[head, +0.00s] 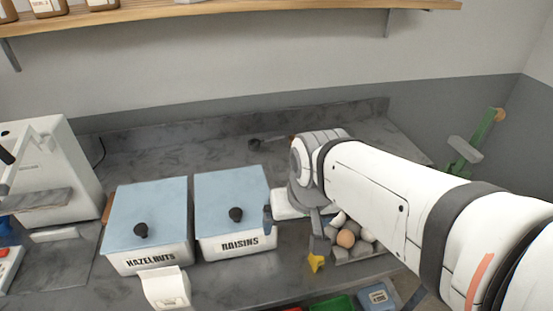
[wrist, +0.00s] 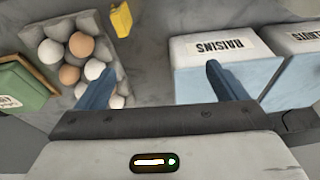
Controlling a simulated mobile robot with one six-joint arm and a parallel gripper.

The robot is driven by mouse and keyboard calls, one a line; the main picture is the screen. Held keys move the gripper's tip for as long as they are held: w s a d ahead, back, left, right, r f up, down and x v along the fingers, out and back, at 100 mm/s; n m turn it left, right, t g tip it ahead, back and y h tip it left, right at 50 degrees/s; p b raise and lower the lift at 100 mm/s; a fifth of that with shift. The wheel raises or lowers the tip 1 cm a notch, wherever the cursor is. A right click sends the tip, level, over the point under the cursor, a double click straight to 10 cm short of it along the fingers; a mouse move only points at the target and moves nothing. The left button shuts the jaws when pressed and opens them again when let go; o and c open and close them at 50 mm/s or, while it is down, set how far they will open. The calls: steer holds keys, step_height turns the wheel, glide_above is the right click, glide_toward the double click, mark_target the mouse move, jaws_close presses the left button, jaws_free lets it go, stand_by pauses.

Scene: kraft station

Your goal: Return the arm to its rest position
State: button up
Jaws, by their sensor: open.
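My white arm reaches in from the right in the head view. My gripper hangs at its far end, beside the raisins box (head: 235,243); the fingers are mostly hidden in that view.
A hazelnuts box (head: 150,262) with a blue lid stands left of the raisins box. A small yellow object (head: 316,262) lies near the eggs (head: 346,239). A white machine (head: 50,165) stands at left. A wooden shelf (head: 230,14) runs above. The counter's back (head: 190,150) is mostly clear.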

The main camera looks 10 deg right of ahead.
steer(key=shift+s+d+f+n, duration=0.15)
steer(key=shift+s+d, duration=0.1)
steer(key=shift+d, duration=0.25)
steer(key=shift+s+d+f+n, duration=0.15)
steer(key=shift+s+d, duration=0.1)
steer(key=shift+d, duration=0.2)
stand_by(0.6)
